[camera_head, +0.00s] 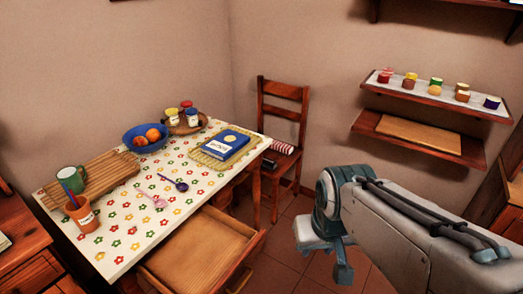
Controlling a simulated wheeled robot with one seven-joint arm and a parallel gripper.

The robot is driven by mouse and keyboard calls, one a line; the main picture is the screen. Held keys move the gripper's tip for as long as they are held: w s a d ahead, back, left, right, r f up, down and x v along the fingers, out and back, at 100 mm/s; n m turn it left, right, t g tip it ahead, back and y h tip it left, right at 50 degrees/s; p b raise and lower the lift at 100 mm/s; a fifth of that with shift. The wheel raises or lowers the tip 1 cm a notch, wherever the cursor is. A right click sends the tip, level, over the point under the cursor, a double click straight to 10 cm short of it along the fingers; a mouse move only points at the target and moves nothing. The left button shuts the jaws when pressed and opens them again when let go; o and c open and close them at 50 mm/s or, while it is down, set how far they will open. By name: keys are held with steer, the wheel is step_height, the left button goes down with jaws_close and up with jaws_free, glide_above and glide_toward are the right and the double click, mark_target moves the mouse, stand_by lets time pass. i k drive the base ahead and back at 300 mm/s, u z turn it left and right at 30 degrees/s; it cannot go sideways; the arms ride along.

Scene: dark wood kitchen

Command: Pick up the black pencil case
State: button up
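A small dark object (268,164), which looks like the black pencil case, lies on the seat of the wooden chair (283,92), close to the table's right edge. It is small in the view and its details cannot be made out. My gripper (328,259) hangs in front of the chair, to the right of and nearer than the dark object, well apart from it. Its two fingers look spread, with nothing seen between them.
A red and white striped item (282,147) lies beside it on the chair. The table (138,216) holds a blue bowl (133,138), a blue book (227,142), jars and cups. Its drawer (203,252) stands open. Wall shelves (388,124) are at right.

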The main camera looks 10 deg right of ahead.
mark_target(267, 162)
steer(key=z, duration=0.75)
steer(key=i, duration=2.6)
steer(key=u, duration=1.35)
steer(key=i, duration=0.7)
steer(key=u, duration=0.5)
